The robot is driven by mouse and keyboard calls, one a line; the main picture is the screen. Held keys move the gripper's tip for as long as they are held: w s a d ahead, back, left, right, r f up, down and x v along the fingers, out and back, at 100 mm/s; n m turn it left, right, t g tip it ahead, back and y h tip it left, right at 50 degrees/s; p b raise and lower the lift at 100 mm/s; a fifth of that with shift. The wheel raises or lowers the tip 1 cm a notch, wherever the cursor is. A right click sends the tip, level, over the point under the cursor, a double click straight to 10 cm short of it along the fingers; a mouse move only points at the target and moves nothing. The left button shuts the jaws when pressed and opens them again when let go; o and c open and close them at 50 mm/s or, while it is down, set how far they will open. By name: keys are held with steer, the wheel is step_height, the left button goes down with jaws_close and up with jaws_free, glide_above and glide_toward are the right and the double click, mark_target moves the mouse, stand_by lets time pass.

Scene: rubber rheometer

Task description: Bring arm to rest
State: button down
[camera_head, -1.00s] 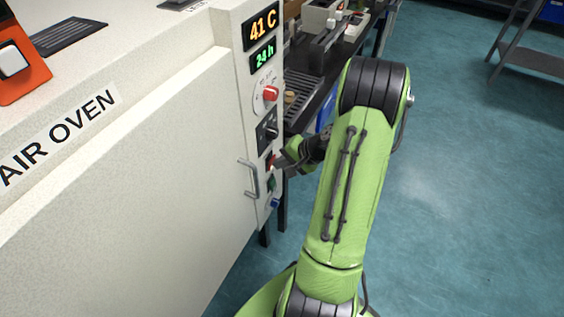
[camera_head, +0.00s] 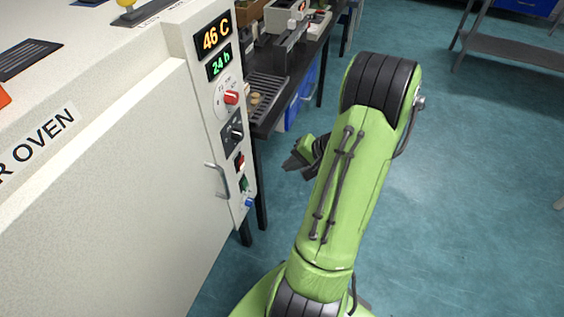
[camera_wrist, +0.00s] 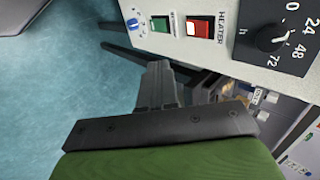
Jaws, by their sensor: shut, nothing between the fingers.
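My gripper (camera_head: 293,163) is in front of the oven's control panel in the head view, apart from it and partly hidden behind my green arm. In the wrist view my gripper (camera_wrist: 159,84) has its dark fingers together with nothing between them. The air oven (camera_head: 110,190) fills the left of the head view, its door shut. Its displays read 46 C and 24 h. The red heater switch (camera_wrist: 200,27) and a green switch (camera_wrist: 162,24) show on the panel in the wrist view, with a blue knob (camera_wrist: 134,25) beside them.
The oven's door handle (camera_head: 219,180) sticks out from its front near my gripper. A dark bench (camera_head: 275,85) with instruments stands behind the oven. A grey metal rack (camera_head: 510,50) is at the top right. The blue-green floor on the right is clear.

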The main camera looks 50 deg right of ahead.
stand_by(0.5)
steer(key=w+a+r+n+g+p, duration=0.3)
steer(key=a+r+n+p, duration=0.35)
steer(key=a+r, duration=0.9)
steer(key=s+a+r+n+h+p, duration=0.3)
steer(key=s+a+r+n, duration=0.4)
steer(key=s+a+r, duration=0.3)
steer(key=shift+s+a+r+t, duration=0.3)
steer(key=shift+s+r, duration=0.2)
steer(key=shift+s, duration=0.2)
steer(key=shift+n, duration=0.25)
